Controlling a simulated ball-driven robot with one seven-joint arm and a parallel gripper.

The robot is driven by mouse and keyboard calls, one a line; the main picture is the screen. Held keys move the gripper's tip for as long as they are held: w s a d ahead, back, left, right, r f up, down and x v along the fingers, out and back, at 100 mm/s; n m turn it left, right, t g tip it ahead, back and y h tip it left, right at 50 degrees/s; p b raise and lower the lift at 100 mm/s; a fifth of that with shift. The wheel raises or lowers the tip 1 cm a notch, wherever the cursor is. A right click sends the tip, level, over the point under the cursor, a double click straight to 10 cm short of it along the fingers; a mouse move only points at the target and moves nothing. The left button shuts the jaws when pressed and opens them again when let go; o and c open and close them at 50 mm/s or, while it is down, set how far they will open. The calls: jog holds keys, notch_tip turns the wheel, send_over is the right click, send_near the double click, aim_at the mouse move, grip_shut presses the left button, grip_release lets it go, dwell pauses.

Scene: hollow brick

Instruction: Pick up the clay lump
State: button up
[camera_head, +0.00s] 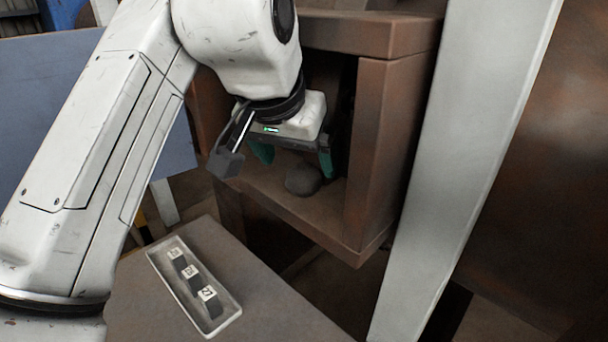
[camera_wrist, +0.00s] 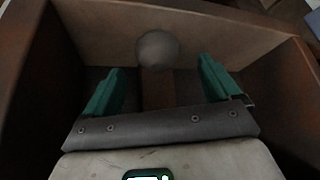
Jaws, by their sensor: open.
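The clay lump (camera_head: 303,180) is a rounded grey lump on the floor of the brown hollow brick (camera_head: 300,215), near its front opening. In the wrist view the lump (camera_wrist: 158,50) lies ahead of the fingertips, roughly centred between them. My gripper (camera_head: 292,160) is at the brick's opening, just above the lump, with its green fingers spread. In the wrist view my gripper (camera_wrist: 160,72) is open, with nothing between the fingers. I cannot tell whether any finger touches the lump.
The brick's side wall (camera_head: 378,150) stands close to the right of my gripper, and its top (camera_head: 350,32) overhangs. A white post (camera_head: 465,160) stands further right. A shallow tray (camera_head: 172,297) with labelled dark pieces lies on a surface at the lower left.

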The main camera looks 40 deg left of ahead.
aim_at(302, 168)
jog(key=shift+x, duration=2)
jog(key=shift+s+d, duration=0.15)
jog(key=shift+c, duration=0.3)
jog(key=c, duration=1.1)
jog(key=shift+c, duration=0.2)
jog(key=shift+r+p, duration=0.2)
jog(key=shift+p, duration=0.3)
